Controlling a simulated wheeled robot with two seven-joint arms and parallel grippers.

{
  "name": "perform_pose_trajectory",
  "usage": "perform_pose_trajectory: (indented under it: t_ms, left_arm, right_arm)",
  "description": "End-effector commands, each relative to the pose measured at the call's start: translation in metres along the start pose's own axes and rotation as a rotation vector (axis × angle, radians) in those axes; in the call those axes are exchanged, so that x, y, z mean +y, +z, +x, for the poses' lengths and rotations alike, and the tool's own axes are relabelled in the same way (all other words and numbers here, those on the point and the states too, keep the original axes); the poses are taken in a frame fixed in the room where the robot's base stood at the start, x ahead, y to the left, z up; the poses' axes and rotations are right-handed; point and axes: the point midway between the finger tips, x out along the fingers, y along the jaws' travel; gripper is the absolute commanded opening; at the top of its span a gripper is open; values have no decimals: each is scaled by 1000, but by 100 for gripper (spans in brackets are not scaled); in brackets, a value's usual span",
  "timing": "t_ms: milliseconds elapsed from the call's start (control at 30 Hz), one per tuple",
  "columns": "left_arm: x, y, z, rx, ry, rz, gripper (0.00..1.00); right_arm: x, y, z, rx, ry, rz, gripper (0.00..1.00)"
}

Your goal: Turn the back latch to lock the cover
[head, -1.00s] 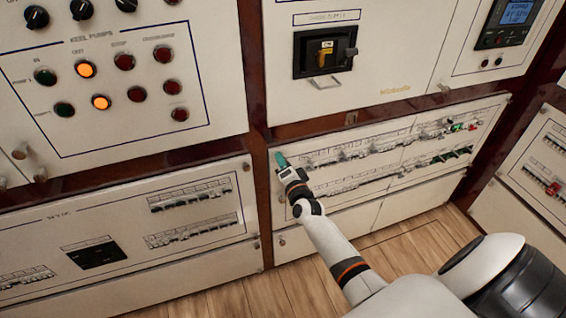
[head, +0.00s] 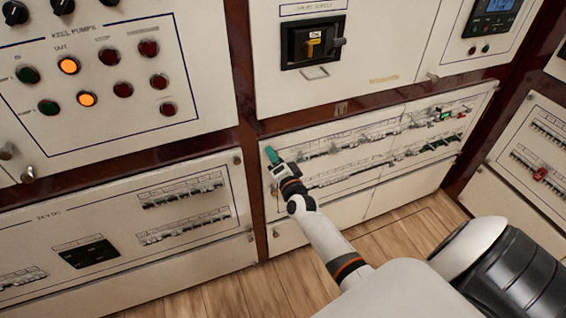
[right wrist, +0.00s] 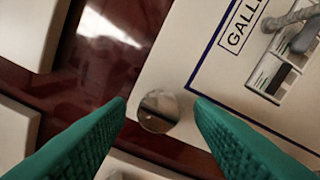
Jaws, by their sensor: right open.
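A round metal latch (right wrist: 158,110) with a slot across it sits at the corner of a cream panel in the right wrist view. My right gripper (right wrist: 160,102) has its two green fingers open, one on each side of the latch, with gaps between them and it. In the head view, my right gripper (head: 271,154) is at the upper left corner of the lower breaker panel (head: 330,172) and hides the latch there. I cannot tell how close the fingertips are to the panel face. My left gripper is not in view.
A toggle breaker (right wrist: 292,42) and a blue-lined label beginning "GALL" lie right of the latch. A dark red wood frame (head: 248,150) separates the panels. Another panel with breakers (head: 180,205) stands at left. Wooden floor (head: 290,290) lies below.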

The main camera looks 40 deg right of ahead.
Motion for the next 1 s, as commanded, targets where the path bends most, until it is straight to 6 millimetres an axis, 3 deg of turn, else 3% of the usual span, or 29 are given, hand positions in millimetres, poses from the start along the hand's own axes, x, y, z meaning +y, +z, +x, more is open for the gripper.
perform_pose_trajectory:
  t_ms: [300, 500, 1000]
  left_arm:
    - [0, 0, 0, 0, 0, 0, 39]
    - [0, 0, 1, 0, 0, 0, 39]
    - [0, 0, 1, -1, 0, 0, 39]
  right_arm:
    - [-2, -1, -68, 2, -4, -2, 48]
    - [-1, -1, -96, 1, -3, -1, 48]
    - [0, 0, -104, 0, -1, -1, 48]
